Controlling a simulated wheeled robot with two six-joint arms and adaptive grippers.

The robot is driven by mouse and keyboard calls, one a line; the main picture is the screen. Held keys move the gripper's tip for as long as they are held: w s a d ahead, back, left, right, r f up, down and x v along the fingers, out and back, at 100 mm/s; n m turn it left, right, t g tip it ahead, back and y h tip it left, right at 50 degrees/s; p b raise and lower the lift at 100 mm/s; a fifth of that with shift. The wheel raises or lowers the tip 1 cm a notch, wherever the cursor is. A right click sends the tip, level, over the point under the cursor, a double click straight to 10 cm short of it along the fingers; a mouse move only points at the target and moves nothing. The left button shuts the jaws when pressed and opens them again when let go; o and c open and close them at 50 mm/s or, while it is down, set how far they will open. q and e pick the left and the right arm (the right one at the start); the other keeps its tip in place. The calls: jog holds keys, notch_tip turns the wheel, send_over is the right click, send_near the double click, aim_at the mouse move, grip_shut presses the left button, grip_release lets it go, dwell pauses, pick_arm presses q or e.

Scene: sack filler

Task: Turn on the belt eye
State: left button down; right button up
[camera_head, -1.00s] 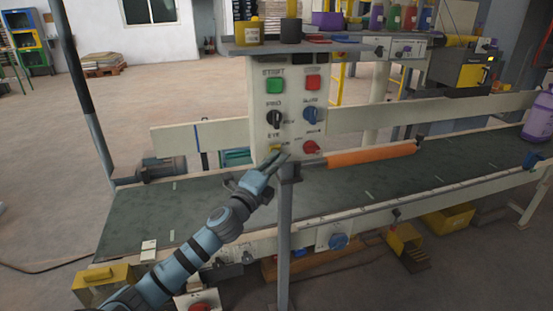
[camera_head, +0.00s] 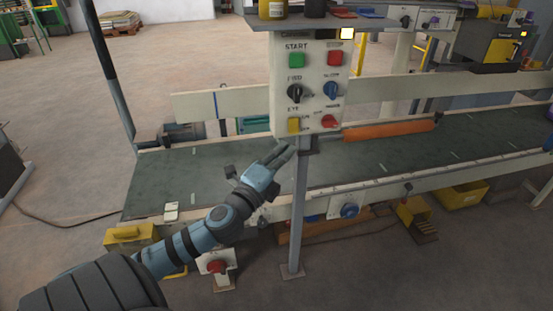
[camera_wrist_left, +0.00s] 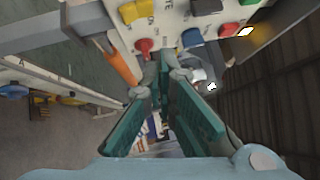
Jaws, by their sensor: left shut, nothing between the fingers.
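The control panel (camera_head: 313,75) stands on a post over the belt. Its yellow button (camera_head: 294,125), beside the "EYE" label, is at the lower left, with a red knob (camera_head: 329,121) to its right. A lamp (camera_head: 347,34) at the panel's top right glows yellow-white. My left gripper (camera_head: 290,150) is shut and empty just below the panel's lower edge, under the yellow button and apart from it. In the left wrist view the yellow button (camera_wrist_left: 136,11) lies beyond the fingers. My right gripper is not in view.
A green START button (camera_head: 296,60), a red button (camera_head: 335,58), a black knob (camera_head: 295,92) and a blue knob (camera_head: 331,90) sit higher on the panel. The conveyor belt (camera_head: 160,187) runs behind the post (camera_head: 299,210). An orange roller (camera_head: 390,129) is at right.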

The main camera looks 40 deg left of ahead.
pick_arm(q)
jog(key=v, duration=0.2)
jog(key=shift+s+d+r, duration=0.2)
jog(key=shift+s+r, duration=0.05)
jog(key=shift+s, duration=0.15)
jog(key=s+a+f+n+g+y+p, duration=0.1)
jog(key=s+a+f+n+g, duration=0.2)
jog(key=f, duration=0.7)
jog(key=s+a+f+n+g+p, duration=0.1)
jog(key=a+f+n+g, duration=0.25)
jog(key=f, duration=0.55)
jog(key=s+a+f+n+g+y+p, duration=0.1)
jog(key=s+a+f+n+g, duration=0.2)
jog(key=f, duration=0.7)
jog(key=s+d+f+n+g+h+p, duration=0.1)
jog(key=s+d+f+n+g+p, duration=0.15)
jog(key=s+f, duration=0.65)
jog(key=s+d+f+n+g+h+p, duration=0.1)
jog(key=s+d+f+n+g+p, duration=0.15)
jog(key=s+f, duration=0.7)
jog(key=s+d+f+n+g+h+p, duration=0.1)
jog(key=s+d+n+g+h+p, duration=0.1)
jog(key=s+d, duration=1.1)
jog(key=shift+s+d+n+g, duration=0.3)
jog(key=shift+d+n+g, duration=0.25)
jog(key=shift+d+g, duration=0.35)
